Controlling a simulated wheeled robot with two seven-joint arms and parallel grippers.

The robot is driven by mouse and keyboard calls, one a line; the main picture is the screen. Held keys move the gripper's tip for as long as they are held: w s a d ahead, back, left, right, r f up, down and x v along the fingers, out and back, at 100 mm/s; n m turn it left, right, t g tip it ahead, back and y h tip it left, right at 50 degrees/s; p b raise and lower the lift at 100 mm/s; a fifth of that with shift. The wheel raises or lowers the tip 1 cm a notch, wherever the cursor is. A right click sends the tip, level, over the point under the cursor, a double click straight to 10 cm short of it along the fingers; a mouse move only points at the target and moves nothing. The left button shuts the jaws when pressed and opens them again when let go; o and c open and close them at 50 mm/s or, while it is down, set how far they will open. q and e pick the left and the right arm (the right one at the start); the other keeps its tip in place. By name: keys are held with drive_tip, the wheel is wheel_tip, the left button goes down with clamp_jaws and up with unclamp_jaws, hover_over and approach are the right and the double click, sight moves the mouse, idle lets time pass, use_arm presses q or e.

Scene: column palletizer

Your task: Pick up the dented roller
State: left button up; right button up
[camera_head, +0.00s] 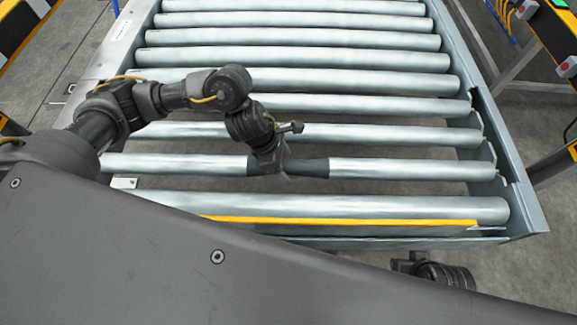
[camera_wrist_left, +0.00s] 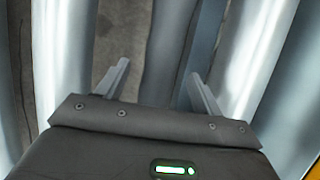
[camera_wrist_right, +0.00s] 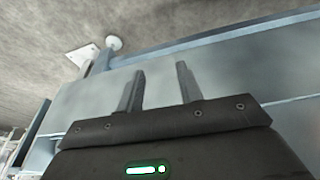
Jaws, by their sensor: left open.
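The roller with a dark band around its middle (camera_head: 400,169) lies across the conveyor, second from the near end; I take it as the dented one, though I make out no clear dent. Its dark band (camera_head: 308,167) also shows in the left wrist view (camera_wrist_left: 166,50), between my fingers. My left gripper (camera_head: 268,162) is open and empty, over the band's left part in the head view and partly hiding it. How far its fingertips are above the band, I cannot tell. My right gripper (camera_wrist_right: 160,80) has its fingers apart with nothing between them, facing the grey conveyor frame.
Several other plain steel rollers (camera_head: 295,60) lie parallel behind it, and one (camera_head: 330,206) in front. A yellow strip (camera_head: 340,222) runs along the near edge. The right side rail (camera_head: 505,160) has notches at the roller ends.

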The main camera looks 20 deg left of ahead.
use_arm(q)
drive_tip(key=shift+x, duration=0.8)
drive_tip(key=shift+c, duration=0.5)
clamp_jaws()
drive_tip(key=shift+r, duration=0.15)
